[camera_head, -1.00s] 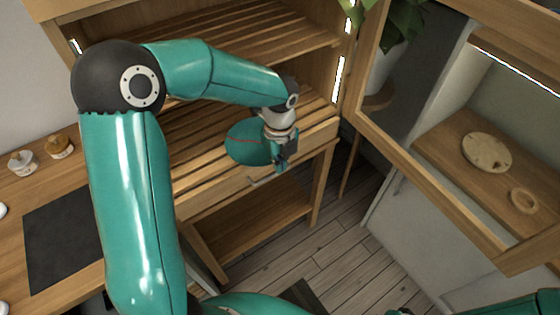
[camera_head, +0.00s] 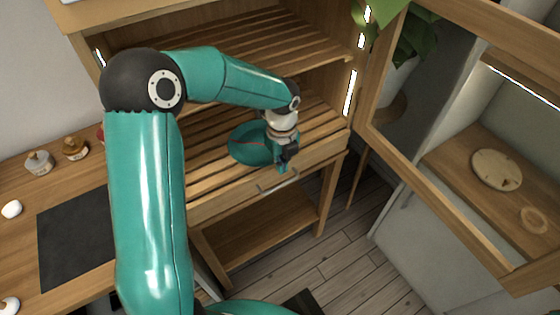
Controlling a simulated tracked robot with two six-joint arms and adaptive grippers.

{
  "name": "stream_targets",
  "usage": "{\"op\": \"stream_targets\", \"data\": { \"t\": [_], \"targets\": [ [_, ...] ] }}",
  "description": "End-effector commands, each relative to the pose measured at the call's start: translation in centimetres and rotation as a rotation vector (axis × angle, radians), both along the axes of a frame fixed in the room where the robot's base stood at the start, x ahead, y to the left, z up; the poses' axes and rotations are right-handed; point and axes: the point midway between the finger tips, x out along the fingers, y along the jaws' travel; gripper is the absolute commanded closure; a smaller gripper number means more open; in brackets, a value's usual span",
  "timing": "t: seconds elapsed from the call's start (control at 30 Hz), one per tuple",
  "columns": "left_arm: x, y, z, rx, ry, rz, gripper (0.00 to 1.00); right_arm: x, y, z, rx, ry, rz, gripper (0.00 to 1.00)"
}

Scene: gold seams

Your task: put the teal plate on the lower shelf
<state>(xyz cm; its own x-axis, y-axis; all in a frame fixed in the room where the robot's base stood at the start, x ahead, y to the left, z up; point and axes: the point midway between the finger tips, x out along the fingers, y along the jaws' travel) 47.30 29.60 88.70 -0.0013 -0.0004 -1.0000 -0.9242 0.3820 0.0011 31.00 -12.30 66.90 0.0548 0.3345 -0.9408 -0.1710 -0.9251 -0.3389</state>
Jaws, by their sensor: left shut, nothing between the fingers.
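The teal plate (camera_head: 246,143), with a thin reddish seam across it, is on the slatted lower shelf (camera_head: 205,184) of the open wooden cabinet, towards its front edge. My left gripper (camera_head: 283,162) is shut and empty, at the plate's right front side. It hides part of the plate's right edge. I cannot tell whether the fingers touch the plate. My right gripper is not in view.
An upper slatted shelf (camera_head: 225,48) is above. The open glazed door (camera_head: 440,187) stands to the right, with a plant (camera_head: 425,22) behind it. A counter at the left holds a dark mat (camera_head: 72,240) and small jars (camera_head: 75,148).

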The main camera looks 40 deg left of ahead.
Motion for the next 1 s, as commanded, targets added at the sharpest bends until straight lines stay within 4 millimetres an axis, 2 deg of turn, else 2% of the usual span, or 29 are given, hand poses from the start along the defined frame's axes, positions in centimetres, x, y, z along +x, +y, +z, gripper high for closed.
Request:
{"op": "stream_targets", "data": {
  "t": [0.23, 0.4, 0.6, 0.7, 0.87, 1.0],
  "targets": [
    [-0.8, -3.6, -0.2, 0.001, 0.000, -0.008, 1.00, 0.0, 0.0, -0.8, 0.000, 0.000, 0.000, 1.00],
    [-0.6, -3.3, 4.0, 0.001, -0.008, 0.000, 1.00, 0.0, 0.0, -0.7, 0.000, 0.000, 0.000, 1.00],
    [-0.7, -3.3, 7.7, 0.000, -0.004, -0.002, 1.00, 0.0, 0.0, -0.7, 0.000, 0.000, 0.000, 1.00],
    [-0.7, -3.3, 9.0, 0.000, -0.002, 0.000, 1.00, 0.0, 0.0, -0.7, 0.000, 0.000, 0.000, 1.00],
    [-0.7, -3.3, 9.9, 0.000, 0.000, 0.027, 1.00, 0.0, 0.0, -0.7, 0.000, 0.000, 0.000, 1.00],
    [-0.8, -3.3, 10.0, 0.002, 0.004, 0.160, 1.00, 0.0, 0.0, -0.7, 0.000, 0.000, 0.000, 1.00]
  ]
}}
